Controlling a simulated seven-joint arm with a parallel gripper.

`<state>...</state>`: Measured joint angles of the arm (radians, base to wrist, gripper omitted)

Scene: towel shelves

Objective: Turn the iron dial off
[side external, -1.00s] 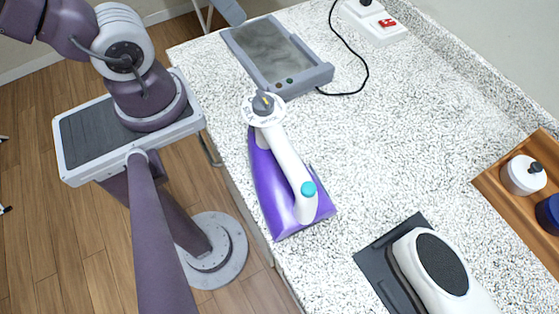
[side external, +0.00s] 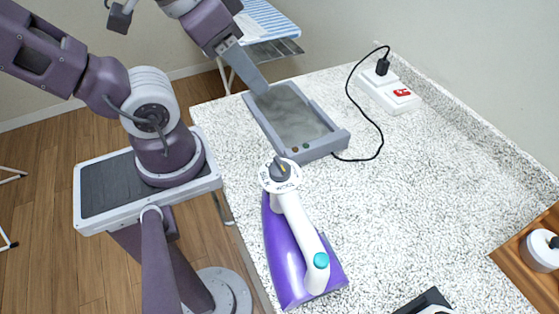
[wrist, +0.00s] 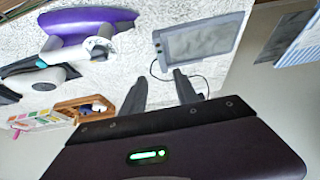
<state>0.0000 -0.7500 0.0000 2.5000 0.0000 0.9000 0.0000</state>
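The purple and white iron (side external: 296,247) lies on the speckled counter in the side view, its handle running lengthwise. Its dial (side external: 280,171), a white disc with a dark grey knob, is at the end nearer the grey tray. The printed marks on the dial are too small to read. The iron also shows upside down at the upper left of the wrist view (wrist: 82,24).
The grey tray (side external: 342,137) lies beyond the iron, with a black cable running to a white power strip with a red switch (side external: 391,93). A wooden box (side external: 517,262) is at right. A striped ironing board (side external: 268,20) stands behind. The counter's middle is clear.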

